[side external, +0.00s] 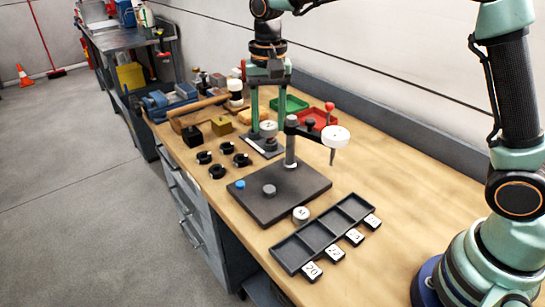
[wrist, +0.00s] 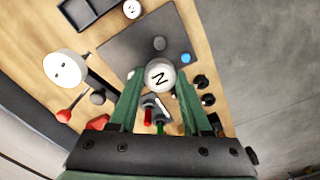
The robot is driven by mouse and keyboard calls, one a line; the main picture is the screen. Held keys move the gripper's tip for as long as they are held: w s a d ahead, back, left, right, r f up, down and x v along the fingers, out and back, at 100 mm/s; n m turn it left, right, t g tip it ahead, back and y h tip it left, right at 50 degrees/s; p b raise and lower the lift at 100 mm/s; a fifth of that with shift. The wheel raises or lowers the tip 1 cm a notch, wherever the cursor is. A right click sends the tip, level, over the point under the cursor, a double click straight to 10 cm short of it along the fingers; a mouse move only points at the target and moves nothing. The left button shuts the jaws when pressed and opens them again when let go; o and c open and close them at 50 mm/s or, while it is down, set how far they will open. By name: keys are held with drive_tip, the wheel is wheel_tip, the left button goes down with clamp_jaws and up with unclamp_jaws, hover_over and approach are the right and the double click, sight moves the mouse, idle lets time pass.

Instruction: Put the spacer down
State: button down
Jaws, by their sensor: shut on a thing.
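My gripper (side external: 268,123) points down with its two green fingers on either side of a grey round spacer (side external: 268,130). In the wrist view the spacer (wrist: 160,78) shows a black mark like an N on its pale top, between the fingertips. Below it in the side view is a small dark plate (side external: 260,148); I cannot tell whether they touch. A dark gauge base (side external: 300,200) with a post and a white round head (side external: 335,137) stands nearer the camera. A grey disc (side external: 269,190) lies on that base. A similar marked spacer (side external: 300,215) stands beside the base's near edge.
A compartment tray (side external: 318,240) with numbered tags lies at the front. Several black rings (side external: 218,171) lie left of the base. Red (side external: 312,119) and green (side external: 290,103) bins stand behind. A wooden-handled hammer (side external: 200,107) and blocks crowd the back left. Bench right of the tray is clear.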

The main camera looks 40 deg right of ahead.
sight(269, 125)
wheel_tip(269, 125, down, 16)
drive_tip(key=shift+r, duration=0.1)
idle(0.4)
drive_tip(key=shift+c, duration=1.8)
unclamp_jaws()
wheel_tip(269, 125, up, 12)
drive_tip(key=s+d+r+n+t, duration=0.2)
drive_tip(key=s+d+r+n, duration=0.1)
drive_tip(key=s, duration=0.5)
drive_tip(key=s+d+r+n+t, duration=0.3)
drive_tip(key=s+d+r, duration=0.2)
drive_tip(key=s+d, duration=0.2)
drive_tip(key=shift+s+d+n+t, duration=0.3)
drive_tip(key=shift+s+n, duration=0.1)
drive_tip(key=shift+s, duration=0.1)
